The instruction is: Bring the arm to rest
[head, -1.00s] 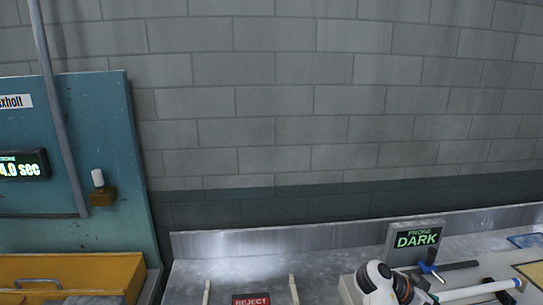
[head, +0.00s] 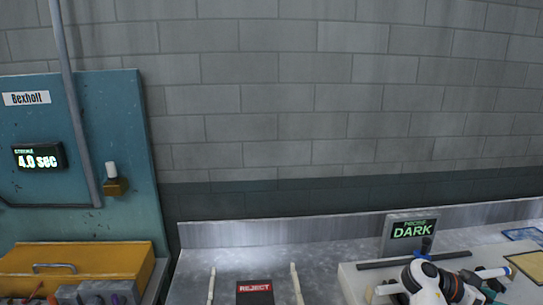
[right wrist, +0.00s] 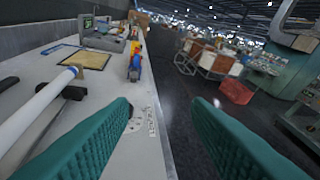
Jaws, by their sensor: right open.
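My right gripper (right wrist: 162,112) shows its two green ribbed fingers spread wide in the right wrist view, with nothing between them. It is beside a pale worktop (right wrist: 155,150), with dark floor beyond. My white and black right arm (head: 425,282) comes in at the bottom right of the head view. My left gripper is in neither view.
A white rod (right wrist: 38,112) with a dark clamp lies left of the fingers. A sign reading DARK (head: 412,230) stands on the bench, with a red REJECT label (head: 255,287) to its left. A yellow case (head: 95,258) sits far left.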

